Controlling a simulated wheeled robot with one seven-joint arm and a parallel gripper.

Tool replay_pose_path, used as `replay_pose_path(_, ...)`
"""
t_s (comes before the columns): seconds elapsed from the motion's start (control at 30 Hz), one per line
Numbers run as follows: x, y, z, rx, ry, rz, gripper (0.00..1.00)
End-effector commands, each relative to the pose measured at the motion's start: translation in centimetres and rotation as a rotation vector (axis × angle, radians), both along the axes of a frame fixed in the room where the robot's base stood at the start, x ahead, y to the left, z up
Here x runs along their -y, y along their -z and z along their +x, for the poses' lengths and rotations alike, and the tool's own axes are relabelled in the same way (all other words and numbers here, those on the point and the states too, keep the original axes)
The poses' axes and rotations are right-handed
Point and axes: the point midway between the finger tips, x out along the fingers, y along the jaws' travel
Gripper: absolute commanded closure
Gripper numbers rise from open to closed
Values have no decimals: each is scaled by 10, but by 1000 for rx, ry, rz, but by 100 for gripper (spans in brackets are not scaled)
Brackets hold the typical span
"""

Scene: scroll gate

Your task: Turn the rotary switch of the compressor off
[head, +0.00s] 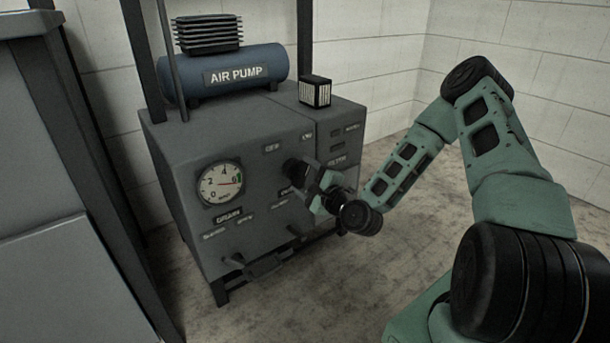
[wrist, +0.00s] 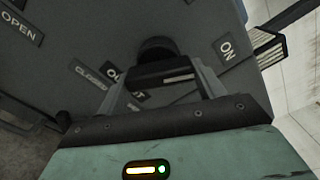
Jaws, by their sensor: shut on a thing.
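The compressor is a grey cabinet (head: 255,195) with a blue tank marked AIR PUMP (head: 235,73) on top. Its black rotary switch (head: 292,168) sits on the front face, partly hidden by my gripper in the head view. In the wrist view the switch (wrist: 160,77) shows as a dark bar with a pale line on its right half. My gripper (head: 309,176) is shut on this bar, one finger at each end in the wrist view.
A round pressure gauge (head: 220,184) is left of the switch. Small levers (head: 238,260) stick out low on the front. A black striped box (head: 315,91) stands on top. A grey cabinet (head: 60,180) fills the left. Floor (head: 430,215) is clear at the right.

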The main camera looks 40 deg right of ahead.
Motion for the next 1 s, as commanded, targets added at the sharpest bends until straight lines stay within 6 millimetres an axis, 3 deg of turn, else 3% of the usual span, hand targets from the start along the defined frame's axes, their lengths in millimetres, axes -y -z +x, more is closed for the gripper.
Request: replay_pose_path(1.0,0,-7,0,36,0,-902,55)
